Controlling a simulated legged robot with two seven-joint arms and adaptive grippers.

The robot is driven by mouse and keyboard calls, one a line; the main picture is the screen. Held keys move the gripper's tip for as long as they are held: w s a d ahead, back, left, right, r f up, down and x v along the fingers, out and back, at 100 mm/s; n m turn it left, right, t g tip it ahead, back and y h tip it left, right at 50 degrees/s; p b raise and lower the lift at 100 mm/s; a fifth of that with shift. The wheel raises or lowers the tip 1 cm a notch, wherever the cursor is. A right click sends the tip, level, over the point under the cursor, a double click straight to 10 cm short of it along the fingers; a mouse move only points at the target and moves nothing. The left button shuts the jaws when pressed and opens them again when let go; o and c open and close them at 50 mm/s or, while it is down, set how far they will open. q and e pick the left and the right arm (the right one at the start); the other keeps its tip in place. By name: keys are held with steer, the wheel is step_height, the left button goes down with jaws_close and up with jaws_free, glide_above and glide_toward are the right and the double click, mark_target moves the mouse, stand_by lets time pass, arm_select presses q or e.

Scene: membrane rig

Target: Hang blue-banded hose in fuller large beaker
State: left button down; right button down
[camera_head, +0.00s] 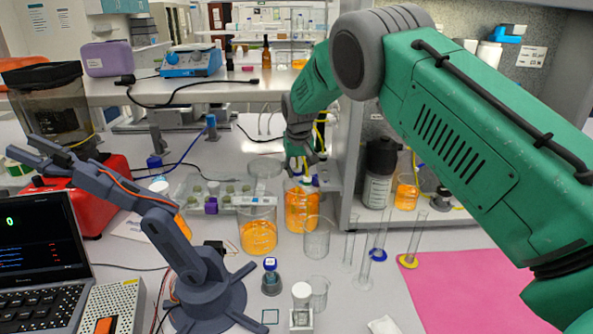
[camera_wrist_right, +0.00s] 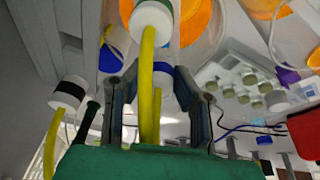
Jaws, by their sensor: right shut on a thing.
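The fuller large beaker (camera_head: 302,212) holds orange liquid at the middle of the bench. A less full large beaker (camera_head: 258,238) stands left of it. My right gripper (camera_head: 304,162) is above the fuller beaker, partly hidden by its own arm. In the right wrist view, its fingers (camera_wrist_right: 157,105) are shut on the yellow blue-banded hose (camera_wrist_right: 164,72), whose white end shows between them. A green-banded hose end (camera_wrist_right: 151,22) hangs in front, and a black-banded hose end (camera_wrist_right: 69,92) hangs to the left. Orange liquid (camera_wrist_right: 187,20) shows beyond them. My left gripper is not in view.
An empty beaker (camera_head: 317,240) stands close in front of the fuller one. Slim glass cylinders (camera_head: 378,240) stand to the right. A tray of vials (camera_head: 215,192) lies left, and a dark desktop arm (camera_head: 180,250) stands front left. A shelf post (camera_head: 347,150) is close on the right.

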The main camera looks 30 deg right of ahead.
steer(key=shift+f, duration=0.15)
stand_by(0.5)
steer(key=c, duration=1.3)
jaws_free()
steer(key=shift+o, duration=0.2)
steer(key=v, duration=1.1)
steer(key=shift+r, duration=0.4)
